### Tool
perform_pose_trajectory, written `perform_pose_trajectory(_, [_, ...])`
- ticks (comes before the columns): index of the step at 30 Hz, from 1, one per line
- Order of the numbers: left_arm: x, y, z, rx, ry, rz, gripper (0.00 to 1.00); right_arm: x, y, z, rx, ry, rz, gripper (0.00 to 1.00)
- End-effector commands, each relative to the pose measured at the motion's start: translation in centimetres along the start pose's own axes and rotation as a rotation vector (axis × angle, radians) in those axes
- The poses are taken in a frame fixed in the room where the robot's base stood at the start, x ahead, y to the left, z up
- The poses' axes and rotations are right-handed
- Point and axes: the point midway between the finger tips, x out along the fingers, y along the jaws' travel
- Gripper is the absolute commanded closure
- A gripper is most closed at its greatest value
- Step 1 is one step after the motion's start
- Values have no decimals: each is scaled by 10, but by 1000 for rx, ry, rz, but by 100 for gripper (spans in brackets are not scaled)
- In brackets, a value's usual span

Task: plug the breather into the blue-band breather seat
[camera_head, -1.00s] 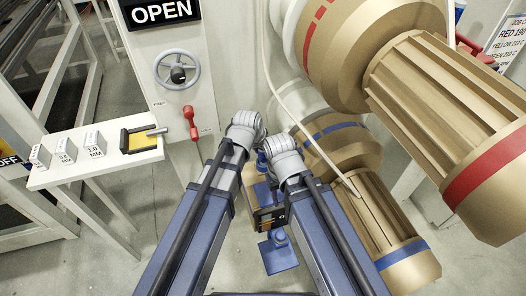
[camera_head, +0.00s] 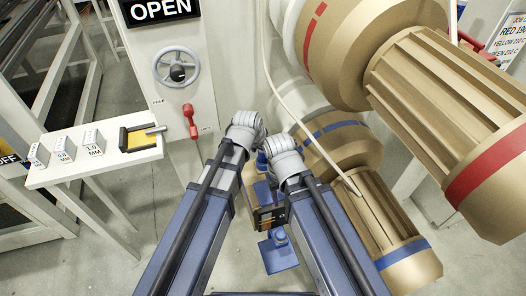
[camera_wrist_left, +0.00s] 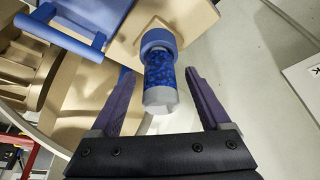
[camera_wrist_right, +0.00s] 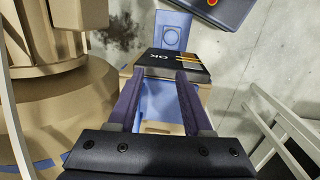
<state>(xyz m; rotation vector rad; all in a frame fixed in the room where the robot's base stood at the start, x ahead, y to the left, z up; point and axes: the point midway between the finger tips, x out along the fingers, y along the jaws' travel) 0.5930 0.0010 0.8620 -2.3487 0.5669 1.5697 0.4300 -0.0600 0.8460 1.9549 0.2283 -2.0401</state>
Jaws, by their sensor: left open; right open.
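The breather (camera_wrist_left: 160,75) shows in the left wrist view as a clear cylinder of blue beads with a pale end. Its other end meets a blue collar (camera_wrist_left: 157,40) against a tan block (camera_wrist_left: 190,18); I cannot tell how firmly it sits. My left gripper (camera_wrist_left: 160,72) is open, with one finger on each side of the breather. In the head view, both grippers are mostly hidden behind my wrists. The tan machine has a blue band (camera_head: 403,255).
A larger tan machine with a red band (camera_head: 487,165) fills the upper right. A pale cable (camera_head: 315,140) hangs past the blue-band machine. A side shelf (camera_head: 60,174) holds marked blocks. A blue plate (camera_head: 278,255) stands low between my arms.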

Motion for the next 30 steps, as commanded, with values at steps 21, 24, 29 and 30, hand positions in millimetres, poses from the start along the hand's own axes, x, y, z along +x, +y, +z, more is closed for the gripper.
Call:
perform_pose_trajectory(21, [-76, 0, -1, 0, 0, 0, 20, -70, 7, 4, 0, 0, 0, 50])
perform_pose_trajectory(24, [-79, 0, 0, 0, 0, 0, 20, -72, 7, 4, 0, 0, 0, 50])
perform_pose_trajectory(29, [-77, 0, 0, 0, 0, 0, 20, -71, 7, 4, 0, 0, 0, 50])
perform_pose_trajectory(30, [-77, 0, 0, 0, 0, 0, 20, -71, 7, 4, 0, 0, 0, 50])
